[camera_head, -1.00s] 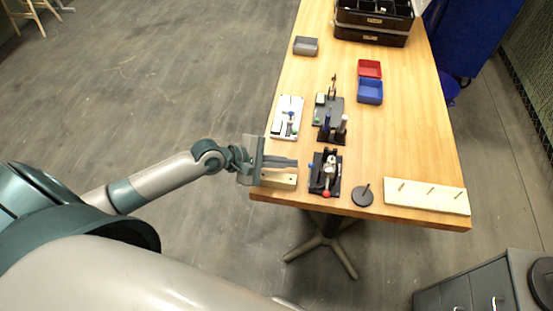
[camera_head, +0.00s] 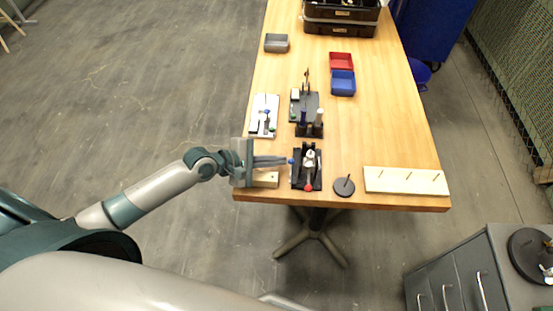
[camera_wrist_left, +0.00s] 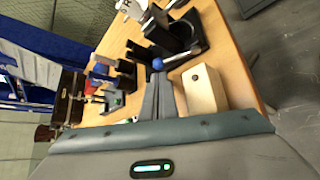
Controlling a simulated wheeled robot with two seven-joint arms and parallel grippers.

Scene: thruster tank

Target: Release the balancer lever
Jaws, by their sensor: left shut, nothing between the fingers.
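A black fixture (camera_head: 298,180) stands near the front edge of the table, with a blue ball knob (camera_head: 291,161) on its left side and a red knob (camera_head: 308,188) at its front. Which of these knobs belongs to the balancer lever I cannot tell for sure. My left gripper (camera_head: 284,161) is shut and empty, pointing right, with its fingertips at the blue knob. In the left wrist view the blue knob (camera_wrist_left: 157,63) lies just past the tips of the shut fingers (camera_wrist_left: 159,76); contact is unclear. My right gripper is not in view.
A pale wooden block (camera_head: 265,180) lies right beside my left fingers; it also shows in the wrist view (camera_wrist_left: 204,89). A black disc with a peg (camera_head: 344,187) and a pegged board (camera_head: 405,181) are to the right. Other fixtures (camera_head: 308,130) stand behind.

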